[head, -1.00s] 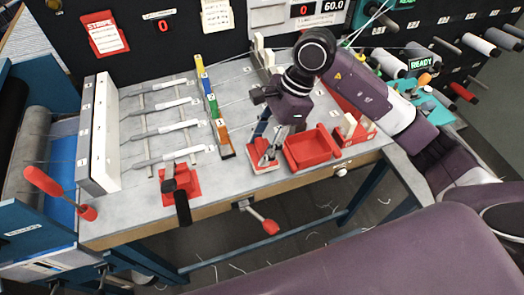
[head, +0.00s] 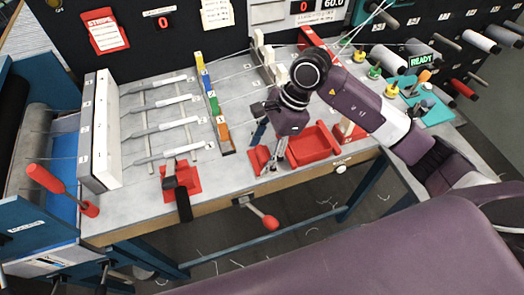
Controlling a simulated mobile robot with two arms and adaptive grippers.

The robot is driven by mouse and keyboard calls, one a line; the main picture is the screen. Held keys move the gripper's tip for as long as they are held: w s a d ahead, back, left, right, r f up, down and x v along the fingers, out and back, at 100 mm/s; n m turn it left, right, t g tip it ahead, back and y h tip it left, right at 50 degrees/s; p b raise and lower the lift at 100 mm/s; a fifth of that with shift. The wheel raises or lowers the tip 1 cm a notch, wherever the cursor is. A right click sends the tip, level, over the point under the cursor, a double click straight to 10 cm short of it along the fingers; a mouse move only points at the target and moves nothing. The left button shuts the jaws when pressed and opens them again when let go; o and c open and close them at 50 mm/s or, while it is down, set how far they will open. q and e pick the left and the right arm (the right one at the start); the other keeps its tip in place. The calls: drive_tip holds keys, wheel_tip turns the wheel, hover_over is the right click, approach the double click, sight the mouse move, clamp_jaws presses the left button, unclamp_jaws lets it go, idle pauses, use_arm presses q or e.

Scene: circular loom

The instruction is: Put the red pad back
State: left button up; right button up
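A small red pad (head: 258,158) is on the grey table near its front edge, left of the red tray (head: 325,153). My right gripper (head: 271,166) points down at the pad's right side, with its fingertips close together. The fingers cover part of the pad, and I cannot tell whether they grip it or only rest beside it. The pad looks tilted. My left gripper is out of view.
A strip of coloured blocks (head: 212,103) and several grey-white bars lie behind. A red-handled knob (head: 268,222) sticks out below the front edge. The tray looks empty.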

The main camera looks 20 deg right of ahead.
drive_tip(key=shift+r, duration=0.1)
drive_tip(key=shift+r, duration=0.2)
drive_tip(key=b+v, duration=0.3)
drive_tip(key=v, duration=0.8)
drive_tip(key=shift+d+r+b, duration=0.15)
drive_tip(key=shift+r+b, duration=0.15)
drive_tip(key=shift+r, duration=0.05)
